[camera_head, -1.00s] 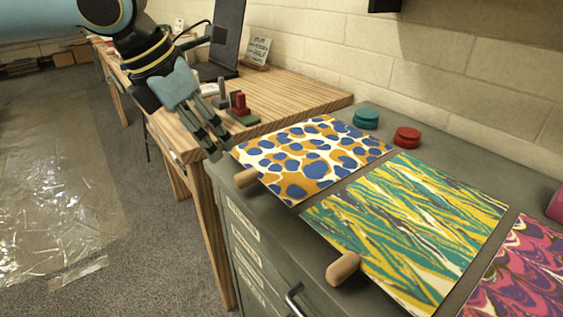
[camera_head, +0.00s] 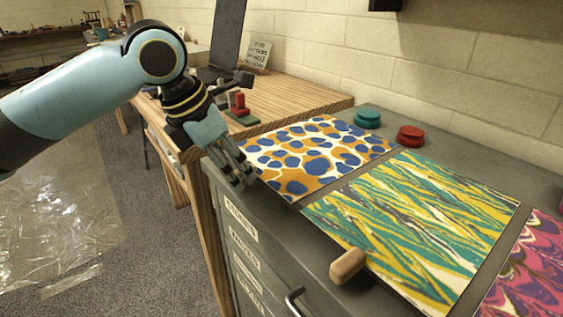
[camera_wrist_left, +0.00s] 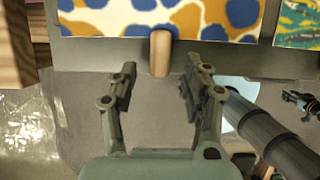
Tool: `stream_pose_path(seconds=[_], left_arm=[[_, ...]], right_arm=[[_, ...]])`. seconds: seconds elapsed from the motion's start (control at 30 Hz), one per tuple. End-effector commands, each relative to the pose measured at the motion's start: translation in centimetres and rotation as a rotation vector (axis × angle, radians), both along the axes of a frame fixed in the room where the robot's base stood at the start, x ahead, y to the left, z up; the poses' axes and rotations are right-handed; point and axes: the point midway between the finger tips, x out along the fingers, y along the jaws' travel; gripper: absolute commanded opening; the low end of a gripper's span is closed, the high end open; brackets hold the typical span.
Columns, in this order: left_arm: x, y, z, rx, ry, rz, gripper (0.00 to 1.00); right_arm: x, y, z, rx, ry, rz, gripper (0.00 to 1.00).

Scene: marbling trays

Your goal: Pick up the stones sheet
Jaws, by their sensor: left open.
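The stones sheet (camera_head: 314,152), with blue and ochre blobs on cream, lies flat at the left end of the grey cabinet top. Its near edge also shows in the left wrist view (camera_wrist_left: 95,20). A rounded wooden tab (camera_wrist_left: 160,52) sticks out from that edge. My left gripper (camera_head: 244,178) is open at the sheet's front left edge and hides the tab in the head view. In the left wrist view its fingers (camera_wrist_left: 157,80) stand apart on either side of the tab's near end, touching neither side.
A green and yellow sheet (camera_head: 415,220) with its own wooden tab (camera_head: 347,266) lies to the right, then a pink and purple sheet (camera_head: 530,270). Teal (camera_head: 368,117) and red (camera_head: 410,135) round pieces stand behind. A wooden bench (camera_head: 290,95) adjoins the cabinet (camera_head: 236,209).

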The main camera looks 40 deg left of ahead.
Motion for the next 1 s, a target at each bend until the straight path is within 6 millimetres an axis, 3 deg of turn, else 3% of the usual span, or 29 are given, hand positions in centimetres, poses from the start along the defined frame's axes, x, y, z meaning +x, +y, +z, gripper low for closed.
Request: stream_pose_path(seconds=[0.1, 0.37, 0.67, 1.0], left_arm=[[0.41, -0.17, -1.05, -0.003, 0.001, 0.001, 0.48], [0.48, -0.12, -1.16, 0.001, 0.0, -0.001, 0.47], [0.47, -0.11, -1.15, 0.001, 0.0, 0.0, 0.08], [0.52, -0.11, -0.49, 0.002, -0.003, -0.001, 0.07]], right_arm=[[-0.05, 0.01, -0.28, 0.0, 0.001, 0.0, 0.4], [-0.02, 0.02, -0.24, 0.0, 0.001, 0.0, 0.4], [-0.02, 0.08, -0.25, 0.001, 0.0, 0.0, 0.4], [0.01, 0.24, -0.16, 0.003, 0.0, -0.001, 0.4]])
